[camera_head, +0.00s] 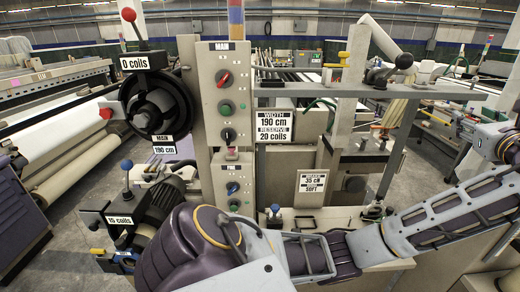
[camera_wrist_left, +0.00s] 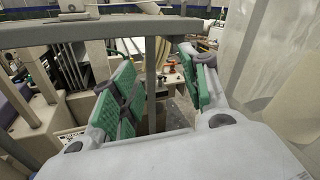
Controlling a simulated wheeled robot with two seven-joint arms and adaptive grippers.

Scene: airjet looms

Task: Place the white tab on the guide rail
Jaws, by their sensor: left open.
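My left gripper (camera_wrist_left: 156,66) is open in the left wrist view, its green-padded fingers spread apart with nothing seen between them. A grey horizontal bar (camera_wrist_left: 125,28) crosses in front of the gripper near the top of that view. In the head view my left arm (camera_head: 300,256) reaches from the lower left to the right edge, and a wrist part (camera_head: 508,146) shows there. I cannot make out the gripper's fingers in the head view. I cannot pick out the white tab or say for certain which bar is the guide rail. My right gripper is not in view.
A control column (camera_head: 228,120) with knobs and a red-handled lever (camera_head: 133,25) stand at left centre. A width sign (camera_head: 273,126) hangs beside the column. White cloth (camera_wrist_left: 262,55) hangs right of the gripper. My arm covers part of the machine's front.

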